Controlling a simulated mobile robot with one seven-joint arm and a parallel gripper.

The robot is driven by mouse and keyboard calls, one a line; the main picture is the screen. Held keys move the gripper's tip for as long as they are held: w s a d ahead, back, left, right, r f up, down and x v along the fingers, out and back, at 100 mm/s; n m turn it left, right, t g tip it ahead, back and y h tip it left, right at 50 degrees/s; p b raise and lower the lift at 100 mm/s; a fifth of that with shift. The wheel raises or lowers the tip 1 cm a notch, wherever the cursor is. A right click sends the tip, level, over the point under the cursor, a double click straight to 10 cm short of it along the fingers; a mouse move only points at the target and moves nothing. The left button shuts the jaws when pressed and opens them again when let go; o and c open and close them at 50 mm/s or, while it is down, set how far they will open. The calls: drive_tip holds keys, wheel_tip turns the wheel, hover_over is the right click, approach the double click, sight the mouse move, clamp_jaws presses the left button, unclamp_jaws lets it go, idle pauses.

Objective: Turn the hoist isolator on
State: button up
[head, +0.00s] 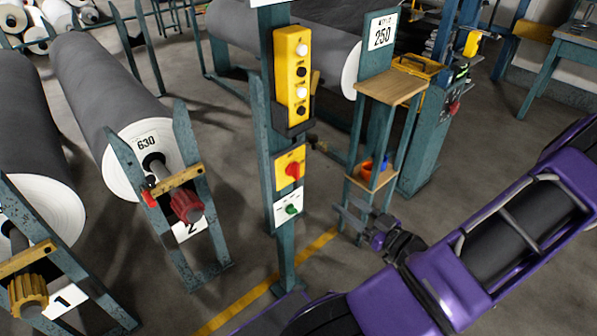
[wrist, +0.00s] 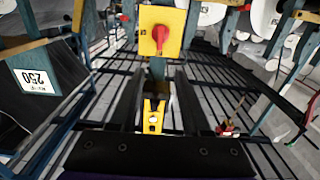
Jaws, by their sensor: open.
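A yellow plate with a red rotary handle (head: 294,170), which looks like the hoist isolator, is on a blue-green post in the head view. In the wrist view, which looks upside down, the red handle (wrist: 160,36) is at top centre, beyond the fingertips. I cannot read its on or off mark. My gripper (head: 350,213) is open and empty, right of the post and lower than the handle in the head view. In the wrist view, its dark fingers (wrist: 161,78) stand apart, with a gap to the plate.
A yellow button pendant (head: 291,75) hangs above the plate; it also shows in the wrist view (wrist: 154,116). A green knob (head: 292,210) on a white plate is below. A stand with a wooden shelf (head: 392,88) is right of the post. Large grey rolls (head: 95,85) are left.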

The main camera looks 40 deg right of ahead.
drive_tip(key=w+a, duration=0.1)
drive_tip(key=w, duration=1.5)
drive_tip(key=shift+w+a+b, duration=0.15)
drive_tip(key=shift+w+b, duration=0.05)
drive_tip(key=shift+b, duration=0.25)
clamp_jaws()
